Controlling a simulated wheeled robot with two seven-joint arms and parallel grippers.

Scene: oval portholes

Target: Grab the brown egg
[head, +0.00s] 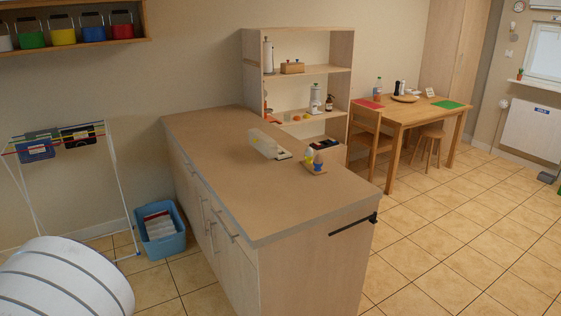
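A small brown egg (318,158) appears to stand in a dark blue cup on a little wooden board (316,171) on the counter. A yellow and pale item (308,155) stands beside it on the same board. These things are small in the head view, so their exact shapes are hard to tell. Neither of my grippers is in view.
The long counter (215,160) is mostly bare. A clear container (263,143) lies left of the board, and a dark flat item (324,144) is behind it. A drying rack (65,150) and blue basket (162,238) stand left. Tiled floor is open at right.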

